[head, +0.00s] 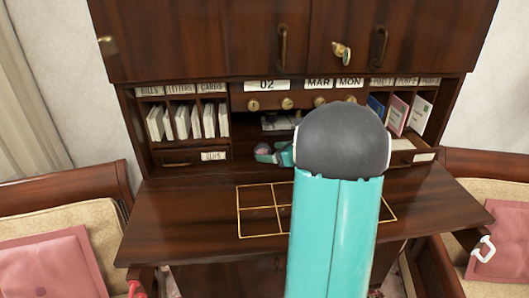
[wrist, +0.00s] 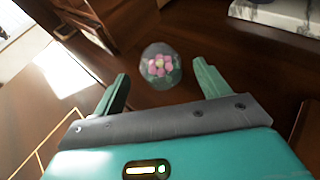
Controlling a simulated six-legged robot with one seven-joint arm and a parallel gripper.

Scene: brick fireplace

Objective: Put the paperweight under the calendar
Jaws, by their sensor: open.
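The paperweight (wrist: 160,64) is a clear glass dome with pink flowers inside. It sits on the dark wood desk surface, just beyond and between the fingertips of my gripper (wrist: 161,75). My gripper is open and empty. In the head view the paperweight (head: 263,148) is a small pinkish spot by my gripper (head: 275,155), partly hidden by it. The calendar (head: 305,85) is a row of white cards reading 02, MAR and MON, above a row of brass knobs in the middle of the desk's upper part. The recess below the calendar is partly hidden by my arm.
Pigeonholes with white envelopes (head: 190,121) are at left, and coloured cards (head: 397,115) at right. A gold-lined grid (head: 257,208) marks the desktop (head: 180,215), whose left part is clear. A pale marble-like slab (wrist: 280,14) lies beyond the paperweight. Cushioned chairs flank the desk.

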